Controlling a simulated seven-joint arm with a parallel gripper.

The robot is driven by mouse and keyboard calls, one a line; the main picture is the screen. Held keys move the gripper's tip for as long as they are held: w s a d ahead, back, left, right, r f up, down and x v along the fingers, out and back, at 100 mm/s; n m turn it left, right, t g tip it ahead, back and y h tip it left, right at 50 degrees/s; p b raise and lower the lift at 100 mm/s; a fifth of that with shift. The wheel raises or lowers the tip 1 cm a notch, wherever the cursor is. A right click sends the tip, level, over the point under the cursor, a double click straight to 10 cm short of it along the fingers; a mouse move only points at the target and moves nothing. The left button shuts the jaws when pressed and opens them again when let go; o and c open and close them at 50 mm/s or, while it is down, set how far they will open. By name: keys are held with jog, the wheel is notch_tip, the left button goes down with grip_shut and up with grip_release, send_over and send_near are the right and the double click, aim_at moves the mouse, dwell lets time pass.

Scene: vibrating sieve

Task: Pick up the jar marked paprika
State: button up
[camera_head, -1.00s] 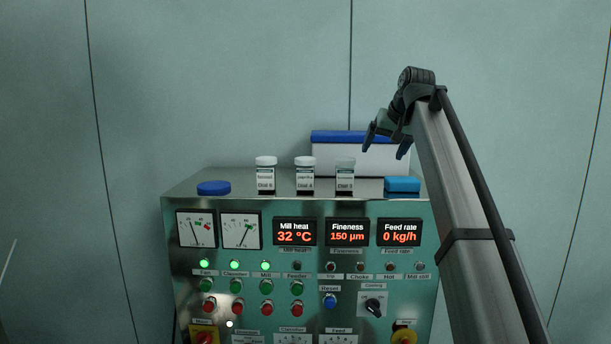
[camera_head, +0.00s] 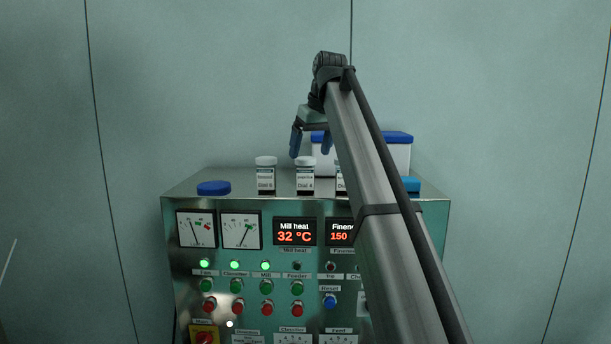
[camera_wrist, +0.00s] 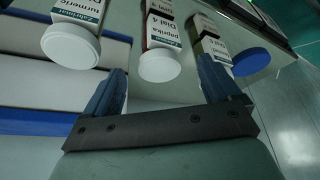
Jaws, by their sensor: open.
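The paprika jar (camera_head: 305,180) is the middle one of three white-capped, labelled jars on top of the steel cabinet. In the wrist view the paprika jar (camera_wrist: 160,52) shows between my two blue fingers, with its white cap toward me. My gripper (camera_head: 311,147) is open and empty, pointing down, just above the paprika jar in the head view and apart from it. It also shows in the wrist view (camera_wrist: 161,75). A jar reading turmeric (camera_wrist: 76,30) is to its left in the wrist view. In the head view my arm partly hides the right jar (camera_head: 341,183).
Another jar (camera_head: 265,178) stands left of the paprika jar. A blue round lid (camera_head: 213,188) lies further left. A white box with a blue lid (camera_head: 398,152) stands behind. A blue block (camera_head: 412,185) is at the right. The cabinet front has buttons and displays.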

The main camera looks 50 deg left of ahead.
aim_at(305, 173)
jog(key=shift+w+x, duration=0.2)
jog(key=shift+x, duration=4.2)
jog(key=shift+c, duration=0.3)
jog(key=c, duration=1)
jog(key=shift+r, duration=0.1)
